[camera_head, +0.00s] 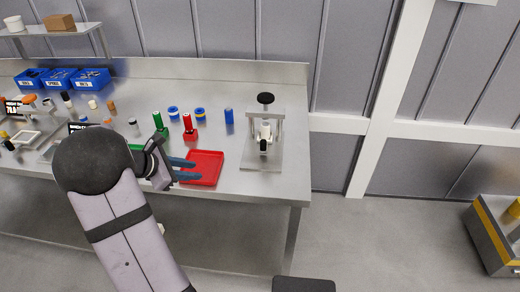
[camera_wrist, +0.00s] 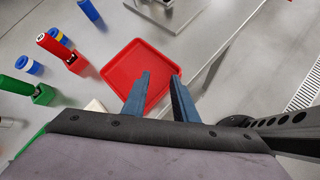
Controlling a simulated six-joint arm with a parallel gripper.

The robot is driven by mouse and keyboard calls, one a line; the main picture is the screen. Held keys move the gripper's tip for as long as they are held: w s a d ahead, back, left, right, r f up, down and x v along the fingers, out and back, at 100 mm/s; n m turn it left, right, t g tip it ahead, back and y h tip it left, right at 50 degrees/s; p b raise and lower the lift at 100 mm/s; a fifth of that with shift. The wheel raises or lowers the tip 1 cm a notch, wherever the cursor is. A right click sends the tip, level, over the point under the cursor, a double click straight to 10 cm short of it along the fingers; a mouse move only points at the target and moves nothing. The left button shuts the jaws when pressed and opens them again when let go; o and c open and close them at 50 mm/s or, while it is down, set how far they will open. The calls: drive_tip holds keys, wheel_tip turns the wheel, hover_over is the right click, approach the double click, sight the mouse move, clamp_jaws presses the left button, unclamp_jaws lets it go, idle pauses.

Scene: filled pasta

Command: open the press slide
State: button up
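The press (camera_head: 264,132) stands at the right end of the steel table, with a black knob on top, a metal frame and a flat base plate (camera_head: 262,160). A white part with a dark front end sits low in its frame; I cannot tell how far the slide is open. In the wrist view only part of the press base (camera_wrist: 172,10) shows at the top edge. My gripper (camera_head: 196,170) is over the red tray, left of and apart from the press. Its two blue fingers (camera_wrist: 160,75) are apart with nothing between them.
The red tray (camera_head: 218,155) lies below my fingers. A red holder (camera_head: 190,133), a green holder (camera_head: 160,130), blue rings (camera_head: 173,112) and a blue cylinder (camera_head: 229,116) stand behind it. Blue bins (camera_head: 90,76) are at the back left. The table's front edge is close.

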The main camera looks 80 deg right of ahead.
sight(263, 141)
drive_tip(key=s+d+n+g, duration=0.1)
drive_tip(key=s+d, duration=0.3)
drive_tip(key=s, duration=0.1)
drive_tip(key=s+d+g+h+b, duration=0.1)
drive_tip(key=s+d, duration=0.4)
drive_tip(key=s+d+n+g+h+b, duration=0.1)
drive_tip(key=s+d+g, duration=0.1)
drive_tip(key=s+d, duration=0.3)
drive_tip(key=shift+s+d+r+n, duration=0.1)
drive_tip(key=shift+s+r+n, duration=0.15)
drive_tip(key=shift+n, duration=0.05)
drive_tip(key=shift+p+x, duration=0.95)
drive_tip(key=shift+x, duration=2.6)
clamp_jaws()
